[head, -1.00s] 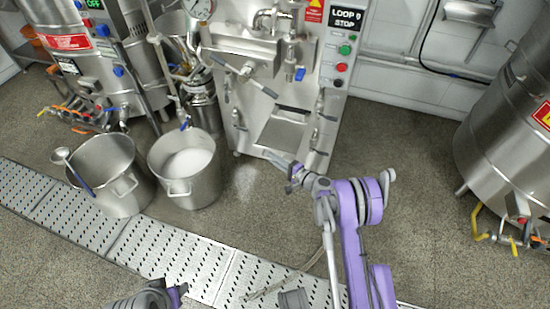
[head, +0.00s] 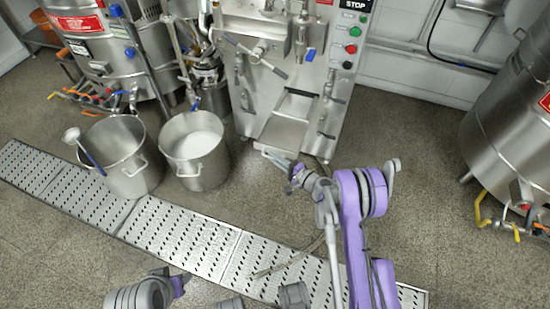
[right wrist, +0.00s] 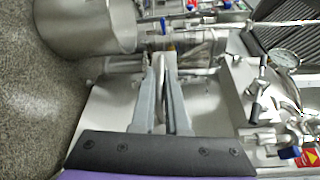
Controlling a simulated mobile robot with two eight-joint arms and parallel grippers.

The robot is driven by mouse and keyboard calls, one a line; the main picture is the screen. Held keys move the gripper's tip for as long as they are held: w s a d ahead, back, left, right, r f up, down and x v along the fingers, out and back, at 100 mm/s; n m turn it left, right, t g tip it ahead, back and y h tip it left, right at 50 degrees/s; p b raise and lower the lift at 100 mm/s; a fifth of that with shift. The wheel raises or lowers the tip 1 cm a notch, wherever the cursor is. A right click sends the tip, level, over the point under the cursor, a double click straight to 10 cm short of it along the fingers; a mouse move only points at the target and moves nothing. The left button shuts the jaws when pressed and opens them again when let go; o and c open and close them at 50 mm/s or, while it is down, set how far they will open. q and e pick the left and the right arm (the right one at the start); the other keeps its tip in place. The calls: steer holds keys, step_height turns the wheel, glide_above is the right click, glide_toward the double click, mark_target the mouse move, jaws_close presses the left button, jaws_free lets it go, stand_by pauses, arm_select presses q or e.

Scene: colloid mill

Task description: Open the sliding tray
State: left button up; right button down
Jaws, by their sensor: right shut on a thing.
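The sliding tray (head: 283,133) is a flat steel plate low on the front of the central steel machine. It stands out from the machine, with an opening (head: 296,104) above and behind it. My right gripper (head: 270,155) is at the tray's front edge. In the right wrist view, its fingers (right wrist: 164,62) are shut on what looks like the tray's thin handle bar. The fingers partly hide the grip point. Part of my left arm shows at the bottom left of the head view, well away from the tray; its fingers cannot be made out.
A steel pot with white contents (head: 195,150) and a pot with a ladle (head: 122,155) stand left of the machine. A perforated floor grate (head: 180,232) runs in front. A steel tank (head: 505,140) stands at right. The floor between machine and tank is clear.

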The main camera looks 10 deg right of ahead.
steer(key=c, duration=0.9)
jaws_free()
steer(key=p+v, duration=0.1)
steer(key=v, duration=1)
